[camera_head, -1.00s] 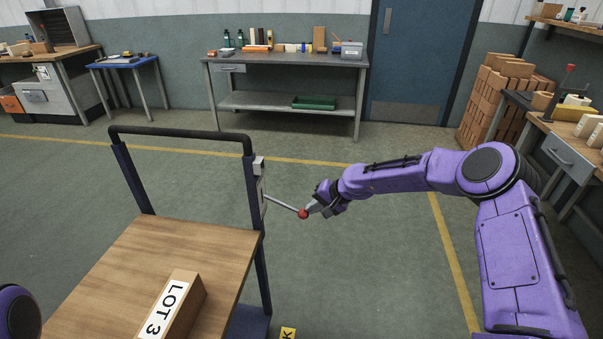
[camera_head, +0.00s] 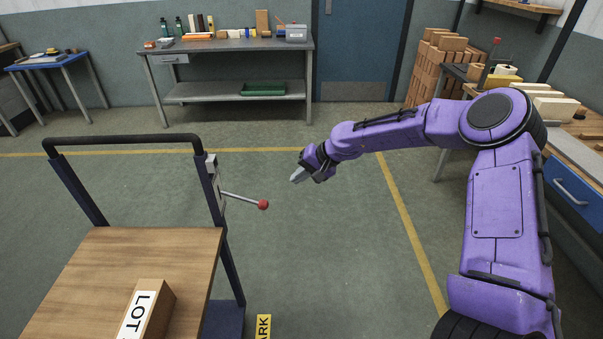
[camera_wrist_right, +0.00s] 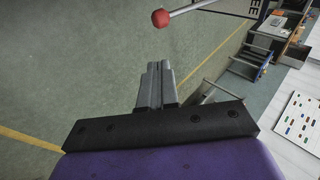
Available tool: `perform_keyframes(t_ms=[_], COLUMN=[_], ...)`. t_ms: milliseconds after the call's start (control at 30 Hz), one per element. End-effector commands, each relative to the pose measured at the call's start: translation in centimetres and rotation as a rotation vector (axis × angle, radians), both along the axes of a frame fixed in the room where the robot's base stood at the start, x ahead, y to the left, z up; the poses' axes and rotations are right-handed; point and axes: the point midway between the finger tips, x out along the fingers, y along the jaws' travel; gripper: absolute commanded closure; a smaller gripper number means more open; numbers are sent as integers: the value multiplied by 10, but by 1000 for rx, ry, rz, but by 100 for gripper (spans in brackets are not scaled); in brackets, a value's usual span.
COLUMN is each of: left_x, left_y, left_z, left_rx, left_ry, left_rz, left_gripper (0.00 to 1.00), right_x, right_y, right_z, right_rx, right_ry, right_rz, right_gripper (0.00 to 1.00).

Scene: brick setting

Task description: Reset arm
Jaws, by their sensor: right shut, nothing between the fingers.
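My right arm (camera_head: 497,210) is purple and reaches in from the right. Its gripper (camera_head: 299,175) is shut and empty, held in the air to the right of the cart's lever. In the right wrist view the two grey fingers (camera_wrist_right: 155,85) lie together with nothing between them. The lever (camera_head: 240,198) has a red ball (camera_head: 263,204) at its end and sticks out from the cart's upright. The red ball also shows beyond the fingers in the right wrist view (camera_wrist_right: 160,18), apart from them. My left gripper is not in view.
The cart (camera_head: 170,245) has a wooden deck and a dark handle; a LOT 3 box (camera_head: 160,310) lies on it. A workbench (camera_head: 230,45) stands at the back. A brick stack (camera_head: 430,65) and side benches are at right. The floor right of the cart is clear.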

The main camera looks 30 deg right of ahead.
Motion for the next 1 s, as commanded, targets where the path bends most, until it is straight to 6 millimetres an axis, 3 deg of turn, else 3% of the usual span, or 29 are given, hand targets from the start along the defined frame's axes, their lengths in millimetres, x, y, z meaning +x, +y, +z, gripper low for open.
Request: perform_keyframes(t_ms=[133, 667, 833, 933, 1000], left_x=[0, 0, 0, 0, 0], left_y=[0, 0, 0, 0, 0], left_z=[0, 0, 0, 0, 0], left_rx=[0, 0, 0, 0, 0], left_ry=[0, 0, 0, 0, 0], left_rz=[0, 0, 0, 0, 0], left_gripper=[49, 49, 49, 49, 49], right_x=[-6, -6, 13, 17, 3], right_y=[-6, -5, -15, -7, 8], right_z=[8, 9, 14, 2, -32], right_rx=[1, 0, -16, -51, -122], right_ry=[0, -1, -94, -169, -175], right_rz=[-2, 1, -118, -260, -334], right_gripper=[100, 100, 100, 100, 100])
